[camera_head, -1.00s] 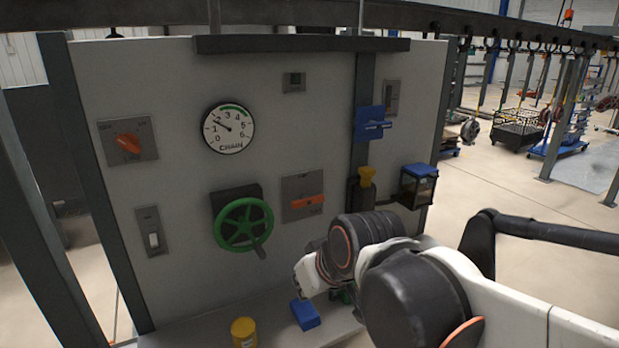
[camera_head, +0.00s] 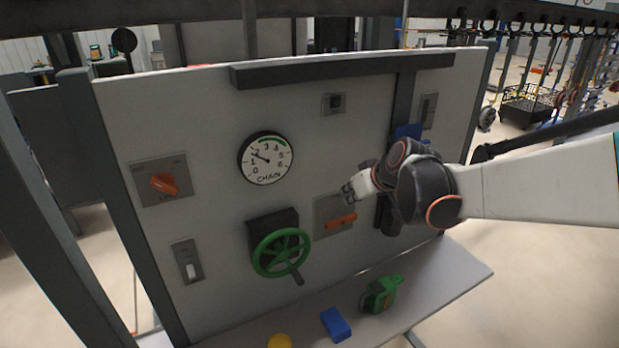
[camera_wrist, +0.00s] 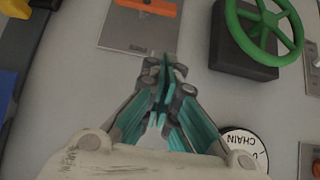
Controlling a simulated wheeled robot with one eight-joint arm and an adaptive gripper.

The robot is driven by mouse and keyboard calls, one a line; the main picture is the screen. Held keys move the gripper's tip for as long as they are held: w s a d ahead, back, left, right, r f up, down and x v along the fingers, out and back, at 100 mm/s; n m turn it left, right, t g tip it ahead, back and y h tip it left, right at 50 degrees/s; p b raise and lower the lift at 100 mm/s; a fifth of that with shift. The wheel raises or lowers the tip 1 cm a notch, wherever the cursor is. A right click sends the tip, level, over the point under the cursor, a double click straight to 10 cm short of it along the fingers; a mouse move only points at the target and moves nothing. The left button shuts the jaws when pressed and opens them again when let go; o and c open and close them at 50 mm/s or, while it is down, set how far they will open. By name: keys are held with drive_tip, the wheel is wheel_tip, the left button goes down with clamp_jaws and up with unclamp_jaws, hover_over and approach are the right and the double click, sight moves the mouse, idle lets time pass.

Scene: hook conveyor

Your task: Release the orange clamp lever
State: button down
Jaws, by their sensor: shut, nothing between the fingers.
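The orange lever (camera_head: 341,221) lies across a grey plate on the upright panel, right of the green wheel. In the head view it slants slightly, right end higher. In the wrist view the orange lever (camera_wrist: 150,6) is cut by the top edge. My gripper (camera_head: 350,192) is in front of the panel, just above the lever in the head view. In the wrist view my gripper (camera_wrist: 165,72) has its teal fingers closed together and empty, over the edge of the lever's plate. The gap between fingertips and panel cannot be judged.
The green wheel (camera_head: 280,253) protrudes left of the lever, below the gauge (camera_head: 265,158). An orange knob (camera_head: 165,184) sits at far left. A blue block (camera_head: 336,324) and a green object (camera_head: 380,294) rest on the shelf below. My arm hides part of the panel's right side.

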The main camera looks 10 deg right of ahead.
drive_tip(key=shift+w+d, duration=0.15)
drive_tip(key=shift+w, duration=0.05)
hover_over(341, 221)
drive_tip(key=s+a, duration=0.1)
drive_tip(key=a, duration=0.1)
wheel_tip(341, 221, down, 7)
drive_tip(key=shift+w+a+f+b, duration=0.1)
drive_tip(key=shift+a+f+b, duration=0.1)
drive_tip(key=shift+f, duration=0.4)
drive_tip(key=shift+a+f+b, duration=0.1)
drive_tip(key=shift+f+b, duration=0.05)
drive_tip(key=shift+f, duration=1.3)
